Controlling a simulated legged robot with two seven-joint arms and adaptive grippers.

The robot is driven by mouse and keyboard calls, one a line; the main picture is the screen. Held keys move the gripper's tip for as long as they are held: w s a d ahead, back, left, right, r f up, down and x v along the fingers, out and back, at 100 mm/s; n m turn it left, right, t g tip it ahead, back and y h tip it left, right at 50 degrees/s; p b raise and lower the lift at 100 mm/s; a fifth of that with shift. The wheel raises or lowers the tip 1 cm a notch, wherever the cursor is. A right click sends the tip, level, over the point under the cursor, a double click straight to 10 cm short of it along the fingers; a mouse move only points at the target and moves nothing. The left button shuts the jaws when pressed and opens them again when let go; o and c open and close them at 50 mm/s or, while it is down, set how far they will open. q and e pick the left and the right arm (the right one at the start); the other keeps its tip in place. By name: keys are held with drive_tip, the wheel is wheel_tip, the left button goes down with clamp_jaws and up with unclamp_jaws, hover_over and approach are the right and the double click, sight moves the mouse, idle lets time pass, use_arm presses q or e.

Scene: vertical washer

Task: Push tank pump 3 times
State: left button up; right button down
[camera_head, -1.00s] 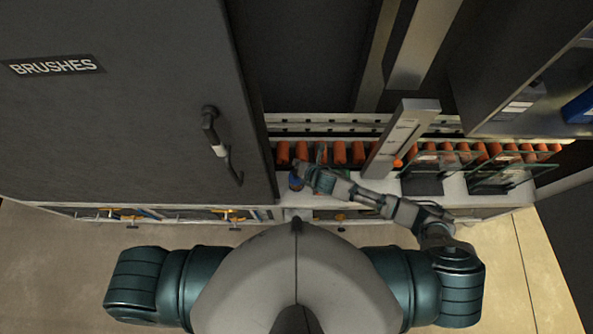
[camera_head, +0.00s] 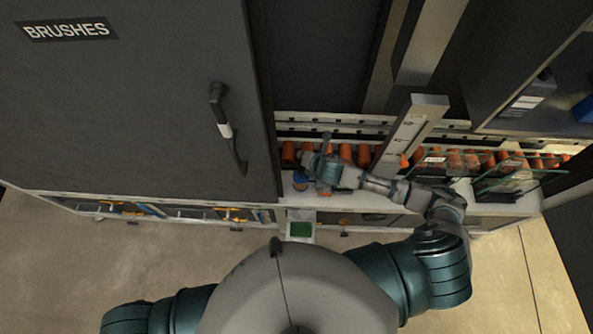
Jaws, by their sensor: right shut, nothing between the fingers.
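My right gripper (camera_head: 309,161) reaches in from the right over the white ledge, in front of the row of orange rollers. Its fingers are shut and empty. A small blue round part (camera_head: 300,182), possibly the tank pump, sits on the ledge just below the gripper in the picture. The gripper partly covers the area around it, and I cannot tell whether they touch. My left gripper is out of view.
A dark cabinet door labelled BRUSHES (camera_head: 67,29) with a black handle (camera_head: 224,130) fills the left. A metal post (camera_head: 411,137) stands right of the gripper. Glass panels (camera_head: 515,170) stand farther right. A green panel (camera_head: 300,230) shows below the ledge. Open floor lies below.

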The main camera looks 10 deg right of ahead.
wheel_tip(320, 180, down, 3)
drive_tip(key=b, duration=0.3)
drive_tip(key=shift+d, duration=0.15)
drive_tip(key=b, duration=0.5)
hover_over(303, 170)
wheel_tip(303, 170, down, 4)
drive_tip(key=shift+f, duration=0.9)
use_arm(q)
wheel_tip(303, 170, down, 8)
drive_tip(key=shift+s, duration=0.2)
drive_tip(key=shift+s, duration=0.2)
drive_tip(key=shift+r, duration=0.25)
use_arm(e)
drive_tip(key=shift+f, duration=0.35)
